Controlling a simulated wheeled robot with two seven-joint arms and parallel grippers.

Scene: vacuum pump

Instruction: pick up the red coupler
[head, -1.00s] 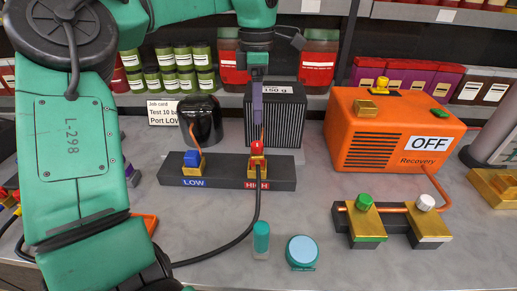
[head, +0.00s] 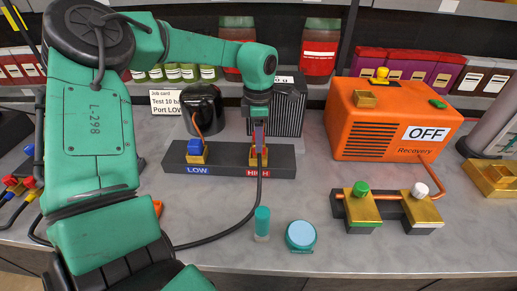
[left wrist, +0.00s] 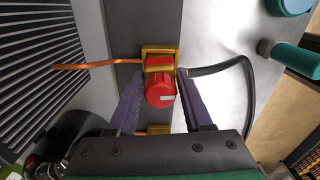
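The red coupler (left wrist: 160,90) sits on the brass port marked HIGH (head: 258,173), on a dark manifold block (head: 228,173). In the head view my left gripper (head: 259,140) is right above this port and largely hides the coupler. In the left wrist view the two purple fingers stand apart on either side of the coupler, with a visible gap to each side; they do not appear to touch it. A black hose (head: 250,218) runs from the HIGH port toward the front left. My right gripper is not in view.
The blue coupler (head: 195,146) on the LOW port stands close left. A finned block (head: 290,110) and a dark canister (head: 203,112) stand behind. An orange recovery machine (head: 380,120) is at right.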

